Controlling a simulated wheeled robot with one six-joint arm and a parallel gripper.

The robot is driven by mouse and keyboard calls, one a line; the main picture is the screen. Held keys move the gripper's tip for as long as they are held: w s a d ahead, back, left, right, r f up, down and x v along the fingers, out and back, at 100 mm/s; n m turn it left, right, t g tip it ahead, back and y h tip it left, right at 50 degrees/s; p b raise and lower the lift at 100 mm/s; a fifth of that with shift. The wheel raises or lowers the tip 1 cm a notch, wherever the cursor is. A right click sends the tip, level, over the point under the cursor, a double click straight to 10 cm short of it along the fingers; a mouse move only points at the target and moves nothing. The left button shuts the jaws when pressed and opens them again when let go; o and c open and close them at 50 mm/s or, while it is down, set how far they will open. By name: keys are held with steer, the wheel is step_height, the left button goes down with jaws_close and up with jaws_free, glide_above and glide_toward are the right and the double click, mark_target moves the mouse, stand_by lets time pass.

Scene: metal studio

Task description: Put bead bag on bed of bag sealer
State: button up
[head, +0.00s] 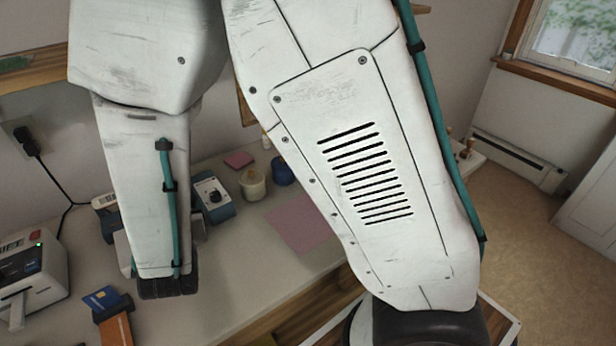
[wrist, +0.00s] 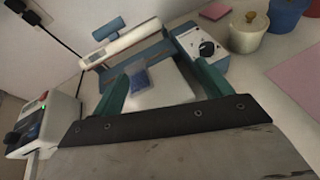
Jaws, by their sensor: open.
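The bag sealer has a blue-grey body, a long white bar (wrist: 122,44) and a knob box (wrist: 203,47). Its knob box also shows in the head view (head: 214,198), where my arm hides the sealer's middle. A small blue bead bag (wrist: 138,84) appears to lie on the sealer's pale bed (wrist: 170,88) in the wrist view, nearer my left finger. My gripper (wrist: 160,82) is open, with its teal fingers on either side of the bag and a gap to the right finger. The fingertips are hidden in the head view.
A white device (head: 32,272) with a dark front stands at the left. A blue card (head: 102,298) sits by an orange item (head: 116,330) at the front. A cream lidded jar (head: 252,184), a blue cup (head: 282,171) and a flat pink sheet (head: 300,225) are right of the sealer.

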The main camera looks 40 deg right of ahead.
steer(key=s+d+r+m+g+h, duration=0.1)
steer(key=d+r+m+h, duration=0.25)
steer(key=d, duration=0.25)
steer(key=d+r+m+g+h, duration=0.2)
steer(key=d+r+m, duration=0.25)
steer(key=d, duration=0.25)
steer(key=s+d+r+m+g, duration=0.5)
steer(key=s+d+m+g, duration=0.2)
steer(key=s+d+m, duration=0.4)
steer(key=s+a+r+m+g+y, duration=0.1)
steer(key=s+a+m+y, duration=0.1)
steer(key=s+m+y, duration=0.2)
steer(key=s+a+r+m+g+y, duration=0.1)
steer(key=s+a+r+m+y, duration=0.1)
steer(key=s+m+y, duration=0.3)
steer(key=s+m, duration=0.3)
steer(key=s, duration=0.1)
steer(key=shift+s+a+r+m, duration=0.2)
steer(key=shift+s+r+m, duration=0.1)
steer(key=shift+m, duration=0.1)
